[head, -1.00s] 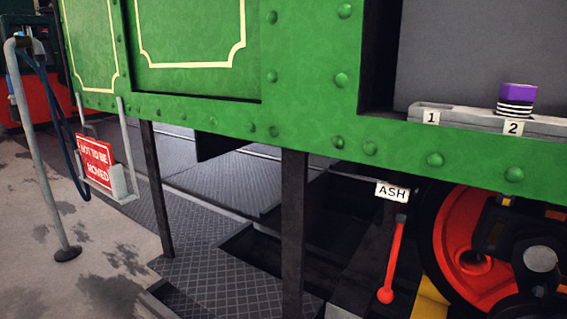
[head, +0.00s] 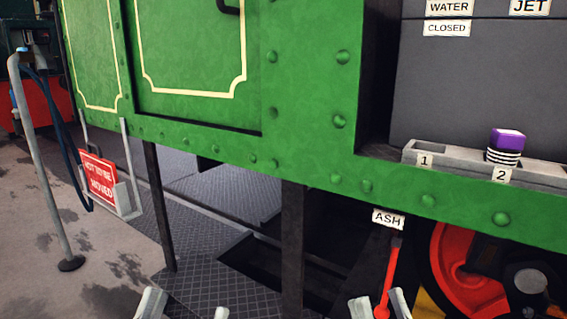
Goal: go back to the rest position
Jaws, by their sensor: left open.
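My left gripper (head: 186,308) shows only its pale fingertips at the bottom edge. They are wide apart with nothing between them, over the dark chequered floor plate. My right gripper (head: 381,306) also shows only at the bottom edge, right of the middle. Its fingertips are apart, and the lower end of the red lever (head: 390,275) under the ASH label (head: 388,218) shows between them. I cannot tell the distance between that gripper and the lever. The rest of both grippers is below the picture.
The green riveted tram side (head: 310,120) spans the view. A grey tray (head: 465,168) marked 1 and 2 holds a purple-topped striped piece (head: 506,146) at 2. A red sign (head: 99,176) hangs at left near a post (head: 45,170). A dark post (head: 292,250) stands in the middle.

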